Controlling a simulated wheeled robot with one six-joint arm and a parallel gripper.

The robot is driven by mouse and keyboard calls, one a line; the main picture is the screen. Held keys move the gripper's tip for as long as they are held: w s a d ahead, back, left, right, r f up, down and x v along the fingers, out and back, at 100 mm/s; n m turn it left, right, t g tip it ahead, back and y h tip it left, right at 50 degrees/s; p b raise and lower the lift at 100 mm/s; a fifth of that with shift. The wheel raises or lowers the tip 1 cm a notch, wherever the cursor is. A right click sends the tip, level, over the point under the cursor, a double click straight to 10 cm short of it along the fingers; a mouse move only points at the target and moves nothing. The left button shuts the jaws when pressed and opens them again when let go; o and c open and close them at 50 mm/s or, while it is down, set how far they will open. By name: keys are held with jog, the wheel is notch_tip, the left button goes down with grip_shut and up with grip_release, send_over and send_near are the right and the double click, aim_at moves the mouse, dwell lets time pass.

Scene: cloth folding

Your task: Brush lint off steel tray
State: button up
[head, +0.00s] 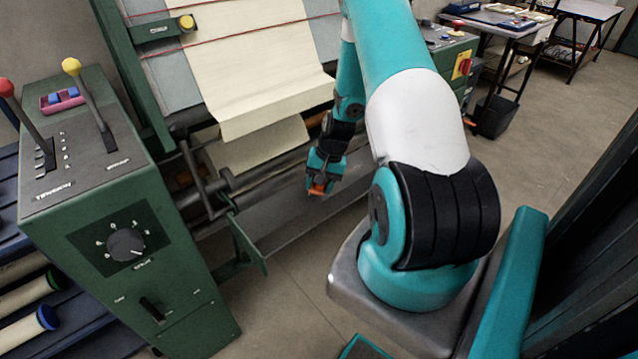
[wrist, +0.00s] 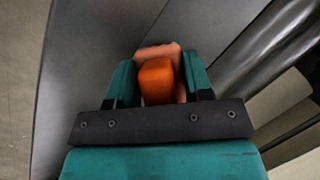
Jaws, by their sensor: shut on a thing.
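My gripper (head: 321,186) is over the right part of the steel tray (head: 290,217), below the cloth folding machine. It is shut on an orange brush (wrist: 156,82), which sits between the two teal fingers in the wrist view. The brush also shows in the head view as a small orange piece (head: 318,189) at the gripper's tip. The grey tray surface fills much of the wrist view (wrist: 95,50). I cannot tell whether the brush touches the tray. No lint can be made out at this size.
Cream cloth (head: 250,70) hangs down the machine above the tray. A green control cabinet (head: 130,220) with levers and a dial stands at the left. Rollers (head: 232,182) run behind the tray. Bare floor (head: 300,290) lies in front. A workbench (head: 500,22) stands at the back right.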

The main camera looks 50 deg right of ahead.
jog(key=shift+w+d+f+b, duration=0.1)
jog(key=shift+w+f+b, duration=0.1)
jog(key=shift+f+b, duration=0.25)
jog(key=shift+w+f+b, duration=0.2)
jog(key=shift+f+b, duration=0.05)
jog(key=shift+f, duration=0.25)
